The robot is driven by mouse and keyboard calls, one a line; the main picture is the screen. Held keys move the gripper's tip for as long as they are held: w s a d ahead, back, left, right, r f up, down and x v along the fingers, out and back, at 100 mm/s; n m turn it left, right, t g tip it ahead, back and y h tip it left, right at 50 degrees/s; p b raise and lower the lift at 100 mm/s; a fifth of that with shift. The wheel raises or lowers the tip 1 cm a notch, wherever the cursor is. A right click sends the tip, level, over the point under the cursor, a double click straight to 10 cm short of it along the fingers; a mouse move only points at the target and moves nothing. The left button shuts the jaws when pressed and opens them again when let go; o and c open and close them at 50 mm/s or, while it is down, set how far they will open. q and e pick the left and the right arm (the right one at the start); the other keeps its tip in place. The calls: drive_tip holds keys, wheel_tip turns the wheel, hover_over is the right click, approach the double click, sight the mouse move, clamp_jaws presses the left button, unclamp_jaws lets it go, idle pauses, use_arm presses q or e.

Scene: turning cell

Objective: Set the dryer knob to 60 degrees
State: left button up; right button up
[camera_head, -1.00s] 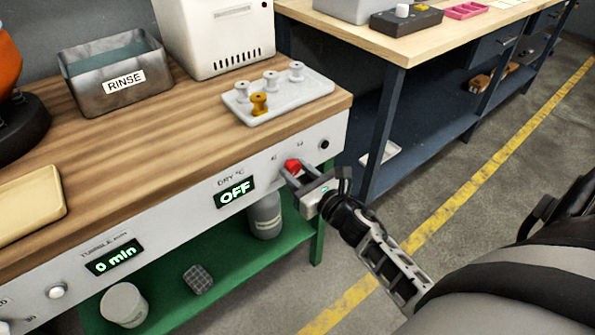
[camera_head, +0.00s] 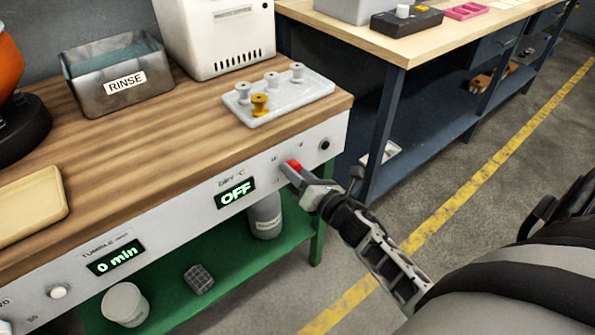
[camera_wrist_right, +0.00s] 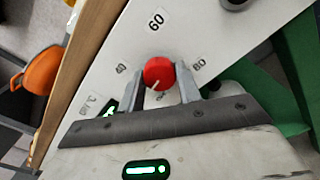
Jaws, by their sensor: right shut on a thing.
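The red dryer knob (camera_head: 295,164) is on the pale front panel (camera_head: 172,222) of the wooden bench. My right gripper (camera_head: 291,170) is shut on the knob. In the right wrist view, the knob (camera_wrist_right: 159,73) sits between the two fingers of the gripper (camera_wrist_right: 161,82). A short white mark on the knob points to the lower left there. The 60 label (camera_wrist_right: 156,22) is above the knob and the 80 label (camera_wrist_right: 199,65) to its right. The dryer display (camera_head: 235,194) reads OFF. My left gripper is not in view.
A black button (camera_head: 324,145) is right of the knob. A tray with several spools (camera_head: 292,98) stands on the bench above it. The tumble display (camera_head: 115,256) reads 0 min. A green shelf (camera_head: 240,251) lies below the panel.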

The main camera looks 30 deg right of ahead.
use_arm(q)
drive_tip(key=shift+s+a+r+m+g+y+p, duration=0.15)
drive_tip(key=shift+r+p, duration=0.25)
drive_tip(key=shift+p, duration=0.7)
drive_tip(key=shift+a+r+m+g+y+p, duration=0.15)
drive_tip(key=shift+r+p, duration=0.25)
drive_tip(key=shift+p, duration=0.7)
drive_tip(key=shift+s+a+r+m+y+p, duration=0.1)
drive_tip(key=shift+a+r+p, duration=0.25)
drive_tip(key=shift+p, duration=0.75)
use_arm(e)
drive_tip(key=shift+d+r+m, duration=0.1)
drive_tip(key=shift+r+m, duration=0.05)
drive_tip(key=shift+m, duration=14.25)
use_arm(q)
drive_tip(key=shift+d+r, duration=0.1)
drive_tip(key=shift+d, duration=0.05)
